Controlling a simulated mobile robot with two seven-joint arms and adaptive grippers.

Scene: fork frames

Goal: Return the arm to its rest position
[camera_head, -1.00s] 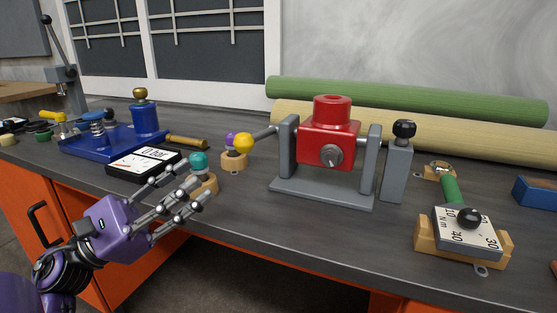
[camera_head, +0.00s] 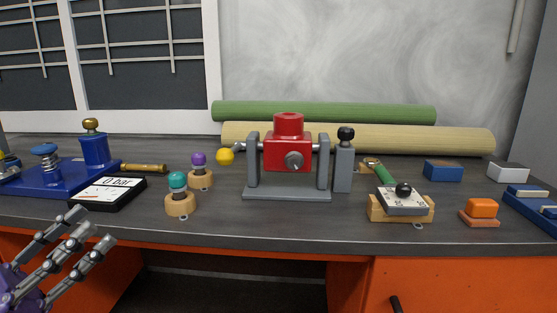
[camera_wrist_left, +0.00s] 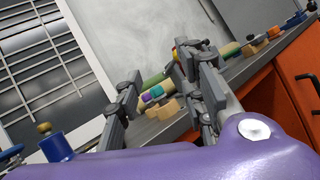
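My left gripper (camera_head: 85,238) is at the lower left of the head view, in front of the bench edge. Its grey fingers are spread and nothing is between them. In the left wrist view the fingers of my left gripper (camera_wrist_left: 160,95) stand apart, with the bench behind them. The purple palm fills the lower part of that view. My right gripper is in neither view.
On the dark bench (camera_head: 290,225) stand a red block in a grey stand (camera_head: 288,150), a teal-topped knob (camera_head: 178,190), a purple-topped knob (camera_head: 199,170), a black gauge (camera_head: 100,192) and a blue press (camera_head: 60,175). A green-handled tool (camera_head: 400,200) lies right.

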